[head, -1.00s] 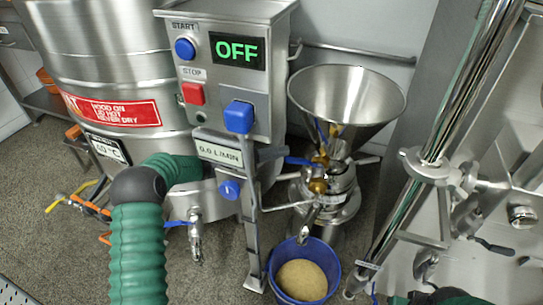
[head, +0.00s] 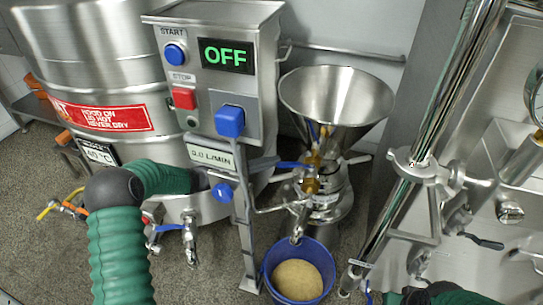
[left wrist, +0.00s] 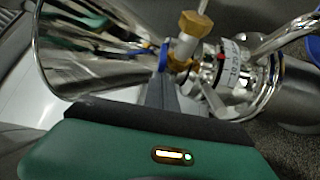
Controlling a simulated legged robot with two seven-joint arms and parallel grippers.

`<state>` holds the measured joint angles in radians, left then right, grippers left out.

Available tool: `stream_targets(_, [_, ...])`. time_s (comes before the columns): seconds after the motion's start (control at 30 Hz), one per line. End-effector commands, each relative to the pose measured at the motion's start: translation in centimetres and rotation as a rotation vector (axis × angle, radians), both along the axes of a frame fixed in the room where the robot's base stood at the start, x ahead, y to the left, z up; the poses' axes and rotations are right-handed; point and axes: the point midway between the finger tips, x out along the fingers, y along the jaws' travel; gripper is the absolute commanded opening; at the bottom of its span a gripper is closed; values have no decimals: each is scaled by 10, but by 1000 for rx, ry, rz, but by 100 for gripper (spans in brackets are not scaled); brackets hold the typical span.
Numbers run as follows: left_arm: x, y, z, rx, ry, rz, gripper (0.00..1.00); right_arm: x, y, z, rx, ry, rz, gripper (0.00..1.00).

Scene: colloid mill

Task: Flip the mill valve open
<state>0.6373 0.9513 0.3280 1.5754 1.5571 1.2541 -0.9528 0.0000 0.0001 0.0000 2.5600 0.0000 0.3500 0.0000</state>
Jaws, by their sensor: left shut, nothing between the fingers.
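The mill is a steel machine with a wide hopper (head: 335,100) and a brass valve (head: 312,176) below it. A blue lever (head: 294,165) sticks out leftward, roughly level, from the valve. In the left wrist view the brass valve (left wrist: 190,48) lies just beyond the fingers, with a bit of blue lever (left wrist: 163,56) beside them. My left gripper (left wrist: 164,84) is shut and empty, its tips close to the lever; I cannot tell whether they touch. In the head view the control box and post hide most of it. My right gripper is not in view.
The control box (head: 218,80) on its post (head: 245,235) stands left of the mill, its display reading OFF. A blue bucket (head: 268,268) of pale grain sits below the spout. A large steel vessel (head: 90,60) is behind left. A steel pole (head: 440,110) rises at right.

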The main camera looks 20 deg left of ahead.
Motion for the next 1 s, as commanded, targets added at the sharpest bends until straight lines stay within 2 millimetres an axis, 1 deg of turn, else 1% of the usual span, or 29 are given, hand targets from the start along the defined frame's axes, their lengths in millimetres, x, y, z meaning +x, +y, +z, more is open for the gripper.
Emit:
stream_targets(0.03, [-5, -1, 4, -3, 3, 0, 0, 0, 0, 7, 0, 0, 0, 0])
stream_targets(0.1, [-12, -3, 5, -3, 2, -1, 0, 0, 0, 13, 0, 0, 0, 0])
stream_targets(0.3, [-29, -10, 4, -2, 2, -1, 0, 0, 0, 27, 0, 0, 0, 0])
stream_targets(0.5, [-43, -19, 3, -3, 2, -2, 0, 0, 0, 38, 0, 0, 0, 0])
stream_targets(0.7, [-50, -24, 2, -1, 2, -1, 0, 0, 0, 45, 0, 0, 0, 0])
stream_targets(1.0, [-54, -28, 0, -1, 1, -2, 0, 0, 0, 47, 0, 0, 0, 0])
